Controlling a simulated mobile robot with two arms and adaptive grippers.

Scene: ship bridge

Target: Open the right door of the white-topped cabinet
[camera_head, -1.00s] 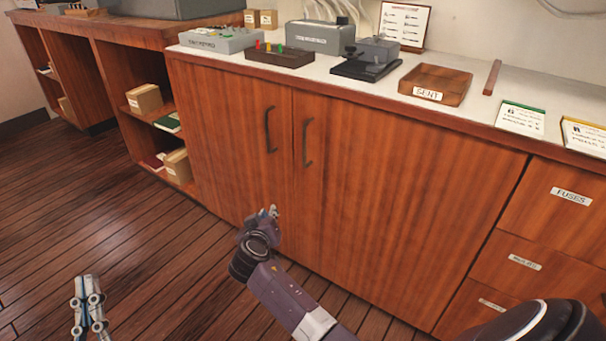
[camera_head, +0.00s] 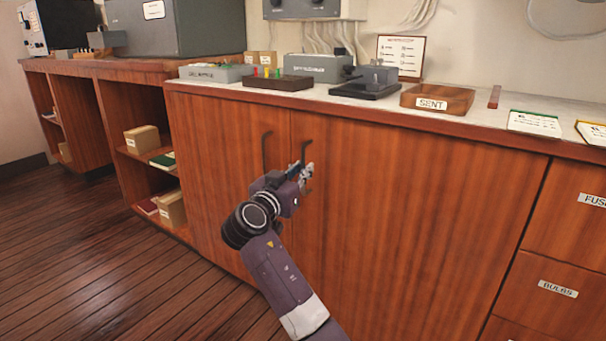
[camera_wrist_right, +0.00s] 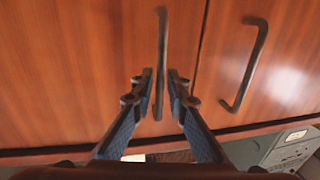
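The white-topped cabinet (camera_head: 453,108) has two wooden doors, both closed. The right door (camera_head: 410,210) has a dark vertical bar handle (camera_head: 304,151) by the middle seam, partly hidden by my gripper in the head view. The left door's handle (camera_head: 266,152) stands just left of the seam. My right gripper (camera_head: 308,172) is at the right door's handle. In the wrist view, which shows the cabinet upside down, the gripper's open fingers (camera_wrist_right: 159,78) lie on either side of that handle (camera_wrist_right: 162,45). Contact cannot be told. My left gripper is out of view.
Labelled drawers (camera_head: 565,240) lie right of the right door. Open shelves with boxes (camera_head: 142,139) stand to the left. The top carries grey devices (camera_head: 318,67) and a wooden SENT tray (camera_head: 462,100). The wooden floor (camera_head: 110,270) in front is clear.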

